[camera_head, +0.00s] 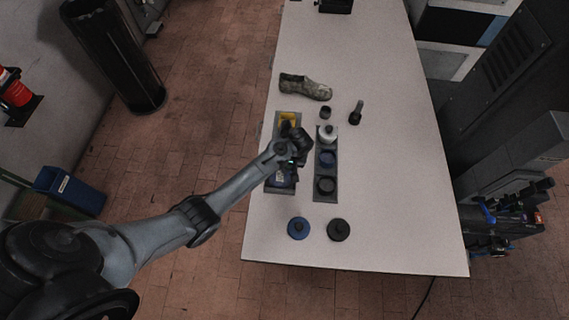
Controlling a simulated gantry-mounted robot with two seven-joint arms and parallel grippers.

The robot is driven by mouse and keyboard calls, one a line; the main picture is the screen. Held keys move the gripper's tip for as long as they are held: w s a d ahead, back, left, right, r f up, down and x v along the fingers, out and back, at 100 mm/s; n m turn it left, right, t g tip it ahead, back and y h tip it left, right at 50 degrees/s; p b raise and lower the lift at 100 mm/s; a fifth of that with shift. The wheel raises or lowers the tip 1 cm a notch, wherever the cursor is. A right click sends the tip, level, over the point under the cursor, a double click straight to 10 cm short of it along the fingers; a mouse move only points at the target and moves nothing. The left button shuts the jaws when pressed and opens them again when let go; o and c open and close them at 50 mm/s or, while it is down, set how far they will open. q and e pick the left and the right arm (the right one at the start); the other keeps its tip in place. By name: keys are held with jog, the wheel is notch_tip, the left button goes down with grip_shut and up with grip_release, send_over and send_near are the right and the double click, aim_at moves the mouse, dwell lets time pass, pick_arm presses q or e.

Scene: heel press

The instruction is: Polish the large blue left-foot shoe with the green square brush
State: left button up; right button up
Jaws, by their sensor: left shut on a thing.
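My left gripper (300,147) is over the left grey tray (270,186) on the table. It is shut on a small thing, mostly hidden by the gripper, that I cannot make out. A mottled grey-green shoe (306,88) lies on its own farther up the table, apart from the gripper. I can make out no large blue shoe and no green square brush. The middle of that tray is hidden by my arm. My right gripper is not in view.
A second tray (318,172) holds grey-white, blue and black round items. A blue round item (298,228) and a black one (339,229) lie nearer. A small dark pot (326,112) and an upright dark item (357,113) stand beyond. The table's right side (400,170) is clear.

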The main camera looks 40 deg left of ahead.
pick_arm(q)
jog(key=shift+a, duration=0.1)
jog(key=shift+s+a, duration=0.9)
jog(key=shift+a, duration=0.3)
jog(key=shift+w+d, duration=0.45)
jog(key=shift+d, duration=0.2)
jog(key=shift+w+d, duration=0.45)
jog(key=shift+d, duration=0.15)
jog(key=shift+s+a, duration=0.1)
jog(key=shift+s+a+f, duration=0.1)
jog(key=shift+s+a, duration=0.3)
jog(key=shift+a, duration=0.2)
jog(key=shift+s+a, duration=0.4)
jog(key=shift+a, duration=0.15)
jog(key=shift+w+d, duration=0.15)
jog(key=shift+d, duration=0.05)
jog(key=shift+w+d, duration=0.4)
jog(key=shift+d, duration=0.2)
jog(key=shift+w+d, duration=0.35)
jog(key=shift+d, duration=0.2)
jog(key=shift+r, duration=0.2)
jog(key=shift+r, duration=3.45)
